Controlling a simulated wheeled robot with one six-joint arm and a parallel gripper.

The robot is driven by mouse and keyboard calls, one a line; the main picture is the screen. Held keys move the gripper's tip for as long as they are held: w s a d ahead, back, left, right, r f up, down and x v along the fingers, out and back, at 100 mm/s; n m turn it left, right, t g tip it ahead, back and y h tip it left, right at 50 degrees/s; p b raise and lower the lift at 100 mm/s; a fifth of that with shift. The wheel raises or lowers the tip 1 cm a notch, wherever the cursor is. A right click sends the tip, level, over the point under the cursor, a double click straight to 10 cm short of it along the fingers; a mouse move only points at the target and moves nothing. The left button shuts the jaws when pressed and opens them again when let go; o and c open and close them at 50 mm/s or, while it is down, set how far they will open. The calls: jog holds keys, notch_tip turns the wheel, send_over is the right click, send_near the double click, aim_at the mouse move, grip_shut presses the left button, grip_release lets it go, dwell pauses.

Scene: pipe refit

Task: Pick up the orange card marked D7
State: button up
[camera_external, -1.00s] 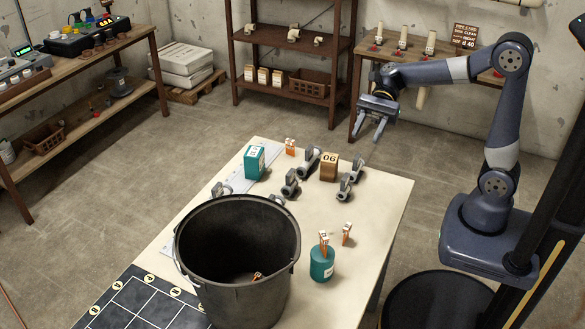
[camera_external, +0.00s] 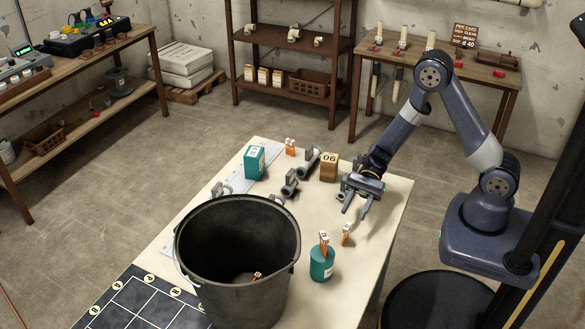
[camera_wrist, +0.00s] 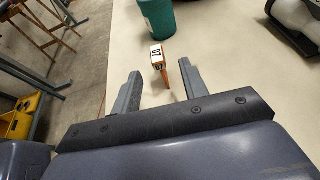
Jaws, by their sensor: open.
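The orange card marked D7 (camera_wrist: 158,57), with a white top, stands upright on the table in the wrist view. It appears to be the small orange card (camera_external: 346,234) to the right of the teal bottle in the external view. My gripper (camera_external: 357,213) is open and empty, low over the right part of the table and close to the card. In the wrist view the card stands just beyond the gap between the open fingers (camera_wrist: 160,76), apart from both.
A teal bottle (camera_external: 321,264) with another orange card (camera_external: 324,242) at its top stands beside the card. A large black bucket (camera_external: 237,240) is further left. Grey pipe fittings (camera_external: 291,183), a wooden block marked 06 (camera_external: 329,169) and a teal box (camera_external: 255,161) are behind.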

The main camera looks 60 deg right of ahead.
aim_at(345, 233)
jog(key=p+x, duration=0.1)
jog(key=x, duration=0.7)
jog(key=shift+s+a+r+p, duration=0.1)
jog(key=shift+a+p, duration=0.2)
jog(key=shift+p, duration=0.1)
grip_shut()
